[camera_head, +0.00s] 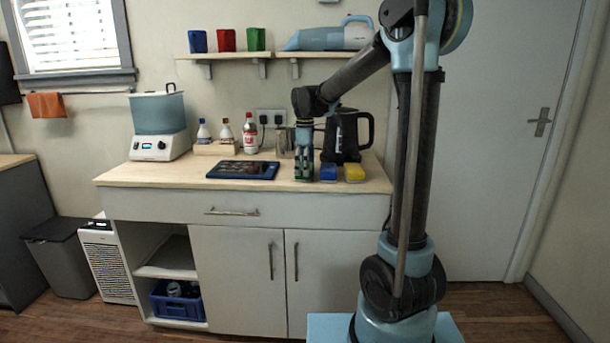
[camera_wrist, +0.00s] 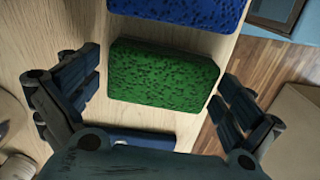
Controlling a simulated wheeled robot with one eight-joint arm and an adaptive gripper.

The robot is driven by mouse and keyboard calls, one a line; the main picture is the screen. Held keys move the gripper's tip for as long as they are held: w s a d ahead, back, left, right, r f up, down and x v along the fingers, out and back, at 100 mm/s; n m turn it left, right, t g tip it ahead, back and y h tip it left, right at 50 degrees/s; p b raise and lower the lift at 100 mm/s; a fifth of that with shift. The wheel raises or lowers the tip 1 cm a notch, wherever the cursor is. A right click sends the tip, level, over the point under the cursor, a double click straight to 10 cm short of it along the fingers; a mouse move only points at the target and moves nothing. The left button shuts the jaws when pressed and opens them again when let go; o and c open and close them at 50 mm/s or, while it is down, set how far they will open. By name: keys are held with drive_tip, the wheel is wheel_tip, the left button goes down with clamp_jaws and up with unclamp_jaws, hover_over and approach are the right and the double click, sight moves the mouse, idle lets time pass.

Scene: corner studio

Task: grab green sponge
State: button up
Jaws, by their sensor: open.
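The green sponge (camera_wrist: 162,77) lies flat on the wooden counter in the wrist view, close to the counter's front edge. My gripper (camera_wrist: 150,98) is open around it, with one finger off its left side and the other off its right side. Gaps show between the fingers and the sponge, and nothing is held. In the head view my gripper (camera_head: 304,172) points down at the counter's front right part and mostly hides the green sponge. A blue sponge (camera_wrist: 185,10) lies beside the green one; it also shows in the head view (camera_head: 328,173).
A yellow sponge (camera_head: 354,173) lies right of the blue one. A black kettle (camera_head: 346,138) stands behind them. A dark blue tray (camera_head: 243,170) lies to the left of my gripper. Bottles (camera_head: 250,135) stand at the back. The counter (camera_head: 150,172) is clear at front left.

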drive_tip(key=c, duration=0.7)
drive_tip(key=shift+r, duration=0.1)
drive_tip(key=shift+c, duration=0.2)
